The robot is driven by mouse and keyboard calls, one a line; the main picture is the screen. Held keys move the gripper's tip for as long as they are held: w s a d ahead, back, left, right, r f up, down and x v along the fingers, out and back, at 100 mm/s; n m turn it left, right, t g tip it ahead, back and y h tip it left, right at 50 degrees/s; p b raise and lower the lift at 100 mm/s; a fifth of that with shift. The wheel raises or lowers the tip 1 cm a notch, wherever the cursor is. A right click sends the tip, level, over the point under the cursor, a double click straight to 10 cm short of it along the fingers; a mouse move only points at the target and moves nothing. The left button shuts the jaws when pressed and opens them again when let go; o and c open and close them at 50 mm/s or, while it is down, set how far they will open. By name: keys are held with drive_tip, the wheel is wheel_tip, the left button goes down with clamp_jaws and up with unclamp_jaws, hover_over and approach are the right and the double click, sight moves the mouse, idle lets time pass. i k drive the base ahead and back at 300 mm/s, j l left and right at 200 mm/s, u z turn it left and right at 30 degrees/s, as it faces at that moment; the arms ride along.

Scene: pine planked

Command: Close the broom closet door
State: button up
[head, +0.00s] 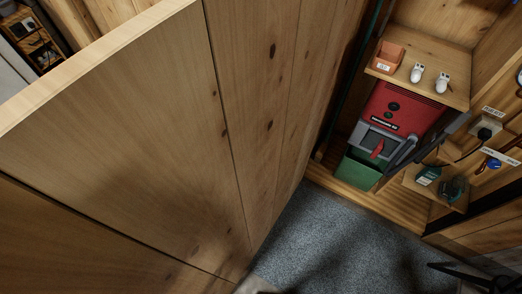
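The broom closet door appears to be the large pine-planked panel (125,130) filling the left and middle of the head view. It stands open, with its pale top edge running up from the left edge of the picture. Its far side reaches back toward the closet (398,206), whose inside shows at the right. No handle or latch shows on the visible face. The lower part of the panel runs out of the picture. My gripper is not in view, so its distance from the door cannot be told.
A red machine (401,110) stands below, above a green bin (358,172). Speckled grey floor (335,240) lies clear before it. A thin black object (470,275) shows lower right.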

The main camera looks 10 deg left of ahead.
sight(161, 155)
drive_tip(key=k+j+z, duration=0.1)
drive_tip(key=j, duration=0.3)
drive_tip(key=j+z, duration=0.15)
drive_tip(key=j, duration=0.2)
drive_tip(key=k+j+z, duration=0.1)
drive_tip(key=j, duration=0.3)
drive_tip(key=k+j+z, duration=0.15)
drive_tip(key=j, duration=0.2)
drive_tip(key=k+j+z, duration=0.1)
drive_tip(key=j, duration=0.25)
drive_tip(key=k+j+z, duration=0.1)
drive_tip(key=k+j, duration=0.15)
drive_tip(key=j, duration=0.65)
drive_tip(key=k+j+z, duration=0.1)
drive_tip(key=j, duration=0.55)
drive_tip(key=k+j, duration=0.1)
drive_tip(key=j, duration=0.55)
